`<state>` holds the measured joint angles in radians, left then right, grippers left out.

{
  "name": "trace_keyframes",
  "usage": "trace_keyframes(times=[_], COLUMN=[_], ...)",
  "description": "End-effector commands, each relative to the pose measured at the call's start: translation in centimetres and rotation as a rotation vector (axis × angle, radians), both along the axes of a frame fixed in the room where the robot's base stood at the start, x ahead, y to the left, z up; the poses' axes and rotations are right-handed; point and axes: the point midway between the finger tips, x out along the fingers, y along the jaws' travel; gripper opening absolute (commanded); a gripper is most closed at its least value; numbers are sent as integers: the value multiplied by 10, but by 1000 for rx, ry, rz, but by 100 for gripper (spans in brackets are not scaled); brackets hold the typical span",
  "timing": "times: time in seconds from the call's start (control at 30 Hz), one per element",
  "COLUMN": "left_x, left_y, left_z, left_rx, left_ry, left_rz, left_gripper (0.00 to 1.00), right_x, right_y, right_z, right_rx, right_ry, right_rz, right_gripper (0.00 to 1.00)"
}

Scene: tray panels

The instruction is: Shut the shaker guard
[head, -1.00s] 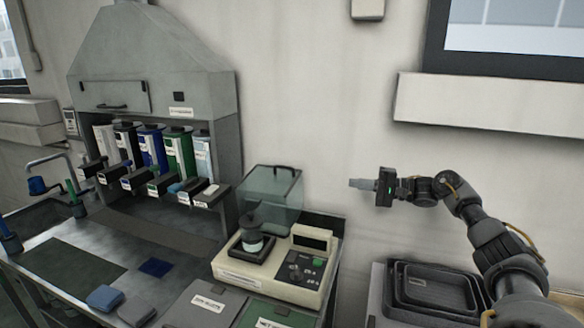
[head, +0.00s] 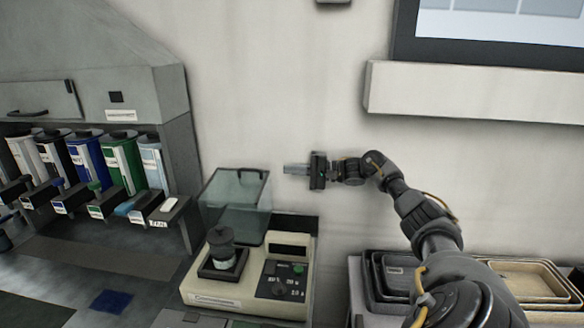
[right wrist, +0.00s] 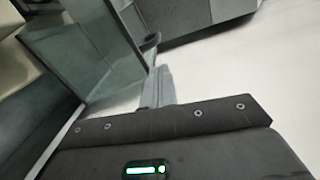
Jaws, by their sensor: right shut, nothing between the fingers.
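The shaker (head: 222,297) is a cream bench unit with a dark control panel, at the lower middle of the head view. A dark lidded jar (head: 222,245) stands on its platform. The clear greenish guard (head: 232,200) is tilted up behind the jar, so the guard is open. Its dark handle (head: 262,174) is at the top right; the guard (right wrist: 85,45) and handle (right wrist: 152,43) also show in the right wrist view. My right gripper (head: 286,169) is shut and empty, pointing left just right of the guard's top edge. Its closed fingers (right wrist: 157,86) appear near the handle. My left gripper is out of view.
Dispensers with coloured canisters (head: 121,160) stand under a grey hood at left. Stacked dark trays (head: 375,301) and a tan tray (head: 530,279) lie at lower right. A wall ledge (head: 470,95) juts out above my right arm. The wall around the gripper is bare.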

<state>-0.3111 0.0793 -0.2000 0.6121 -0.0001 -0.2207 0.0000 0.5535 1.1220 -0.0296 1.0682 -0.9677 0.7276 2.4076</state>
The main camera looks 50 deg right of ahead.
Motion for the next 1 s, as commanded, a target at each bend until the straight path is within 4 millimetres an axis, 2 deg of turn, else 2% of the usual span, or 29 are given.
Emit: trace_keyframes(times=[0.03,0.2,0.4,1.0], left_x=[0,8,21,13], left_y=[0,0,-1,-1], left_z=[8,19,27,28], left_rx=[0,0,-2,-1], left_ry=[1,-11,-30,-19], left_rz=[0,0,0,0], left_gripper=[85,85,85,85], right_x=[8,30,48,57], right_y=[7,24,38,47], right_z=[5,4,3,2], right_rx=[3,2,1,-6], right_ry=[-2,-1,0,-5], right_rz=[2,0,-1,2], right_gripper=[0,0,0,0])
